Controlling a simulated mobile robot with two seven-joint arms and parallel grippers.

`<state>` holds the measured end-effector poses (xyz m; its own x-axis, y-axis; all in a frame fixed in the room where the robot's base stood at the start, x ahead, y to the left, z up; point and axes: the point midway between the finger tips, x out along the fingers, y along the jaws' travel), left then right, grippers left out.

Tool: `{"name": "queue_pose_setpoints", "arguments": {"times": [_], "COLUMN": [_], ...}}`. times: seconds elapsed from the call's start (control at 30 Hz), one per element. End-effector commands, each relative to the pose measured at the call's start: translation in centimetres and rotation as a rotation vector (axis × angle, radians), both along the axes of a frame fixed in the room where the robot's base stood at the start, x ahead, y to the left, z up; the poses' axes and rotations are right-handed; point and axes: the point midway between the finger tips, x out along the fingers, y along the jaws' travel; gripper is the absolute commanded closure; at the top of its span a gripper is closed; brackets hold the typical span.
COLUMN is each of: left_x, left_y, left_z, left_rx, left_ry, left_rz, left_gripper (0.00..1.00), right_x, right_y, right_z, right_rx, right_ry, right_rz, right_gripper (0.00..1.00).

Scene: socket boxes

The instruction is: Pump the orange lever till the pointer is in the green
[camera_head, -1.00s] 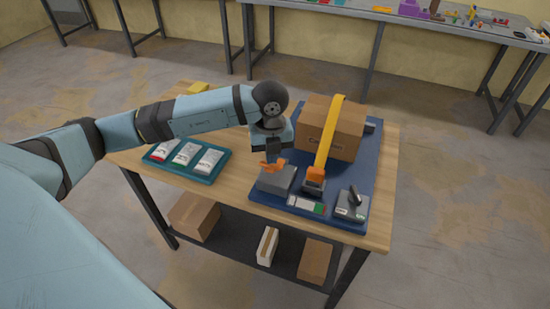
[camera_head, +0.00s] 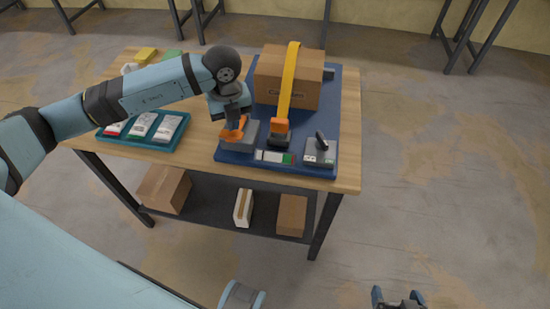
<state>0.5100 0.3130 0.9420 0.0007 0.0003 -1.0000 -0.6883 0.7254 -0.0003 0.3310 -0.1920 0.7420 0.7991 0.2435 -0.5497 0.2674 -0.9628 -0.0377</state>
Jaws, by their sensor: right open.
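An orange lever (camera_head: 235,131) stands at a grey block (camera_head: 246,139) on the front left of a blue board (camera_head: 328,110). My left gripper (camera_head: 234,122) points down at this lever from above; whether its fingers are closed on it is hidden. A flat gauge strip (camera_head: 273,157) with white and green parts lies at the board's front edge; its pointer is too small to read. An orange-ended buckle (camera_head: 280,130) holds a yellow strap (camera_head: 289,80) over a cardboard box (camera_head: 268,85). My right gripper (camera_head: 398,300) is open and empty at the bottom edge, away from the table.
A grey device with a dark handle (camera_head: 320,149) sits at the board's front right corner. A teal tray (camera_head: 174,143) with several packets lies on the left of the wooden table (camera_head: 350,120). Boxes stand on the lower shelf (camera_head: 210,205). The floor on the right is clear.

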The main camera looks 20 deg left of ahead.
Motion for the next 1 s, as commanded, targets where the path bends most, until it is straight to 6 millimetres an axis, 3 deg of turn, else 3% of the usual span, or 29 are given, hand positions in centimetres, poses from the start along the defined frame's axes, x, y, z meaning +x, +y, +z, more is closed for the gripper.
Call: {"name": "queue_pose_setpoints", "arguments": {"times": [0.03, 0.2, 0.33, 0.8, 1.0], "left_x": [0.0, 0.0, 0.0, 0.0, 0.0], "left_y": [0.0, 0.0, 0.0, 0.0, 0.0], "left_z": [-0.8, -2.1, -1.6, 3.6, 4.1], "left_rx": [0.001, 0.001, 0.001, 0.000, 0.000], "left_ry": [0.001, 0.001, -0.001, -0.001, 0.000], "left_rz": [0.001, 0.001, 0.001, 0.000, 0.000], "left_gripper": [1.00, 1.00, 1.00, 1.00, 1.00], "right_x": [-0.2, -0.2, -0.2, -0.2, -0.2], "right_y": [0.0, 0.0, 0.0, 0.0, 0.0], "right_z": [-1.2, -2.2, -1.8, 1.6, 2.0], "right_rx": [-0.003, -0.003, -0.003, -0.003, -0.003], "right_ry": [0.010, 0.013, 0.012, 0.013, 0.010], "right_rz": [0.000, 0.000, 0.000, 0.000, 0.000], "right_gripper": [0.11, 0.11, 0.11, 0.11, 0.11]}}
